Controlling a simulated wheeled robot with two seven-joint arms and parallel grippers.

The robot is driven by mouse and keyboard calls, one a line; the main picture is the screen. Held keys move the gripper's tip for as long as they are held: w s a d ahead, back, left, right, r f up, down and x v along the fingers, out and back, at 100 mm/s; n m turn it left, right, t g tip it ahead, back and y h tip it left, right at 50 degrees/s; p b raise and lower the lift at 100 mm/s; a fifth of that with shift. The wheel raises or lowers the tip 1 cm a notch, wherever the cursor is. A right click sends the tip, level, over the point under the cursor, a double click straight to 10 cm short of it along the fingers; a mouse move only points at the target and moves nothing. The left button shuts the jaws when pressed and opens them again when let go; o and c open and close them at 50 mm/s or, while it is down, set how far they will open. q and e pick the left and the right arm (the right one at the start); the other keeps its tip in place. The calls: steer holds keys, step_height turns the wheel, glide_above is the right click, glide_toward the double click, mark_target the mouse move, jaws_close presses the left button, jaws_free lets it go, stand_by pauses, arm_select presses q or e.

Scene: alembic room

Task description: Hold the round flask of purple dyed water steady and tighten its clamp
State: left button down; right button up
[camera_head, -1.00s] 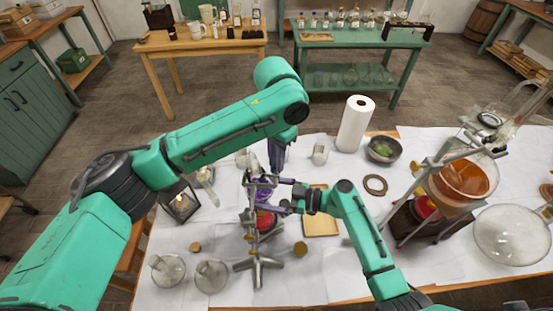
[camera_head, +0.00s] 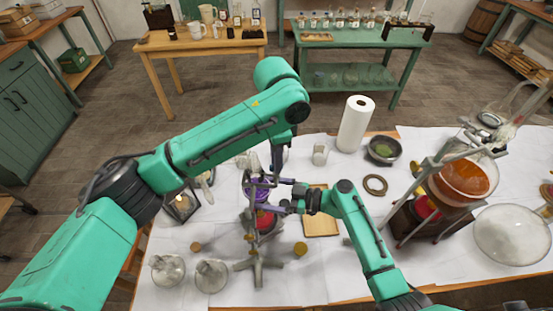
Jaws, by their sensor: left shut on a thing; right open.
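The round flask of purple dyed water (camera_head: 257,190) sits in a metal stand (camera_head: 256,264) at the middle of the near table, above a red object (camera_head: 265,221). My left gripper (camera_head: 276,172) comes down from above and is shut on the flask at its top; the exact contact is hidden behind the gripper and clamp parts. The clamp (camera_head: 262,207) is a small grey metal piece beside the flask, partly hidden. My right gripper (camera_head: 287,203) reaches in from the right, open, with its fingertips close to the clamp's right side. I cannot tell whether they touch it.
A large orange flask (camera_head: 465,181) stands far right.

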arm_select(q)
steer(key=shift+r, duration=0.1)
arm_select(e)
steer(key=shift+w+d+r, duration=0.1)
arm_select(q)
steer(key=c, duration=0.9)
jaws_free()
step_height(320, 180, up, 12)
steer(key=shift+s, duration=0.1)
arm_select(e)
steer(key=v, duration=0.7)
steer(key=shift+s+d, duration=0.25)
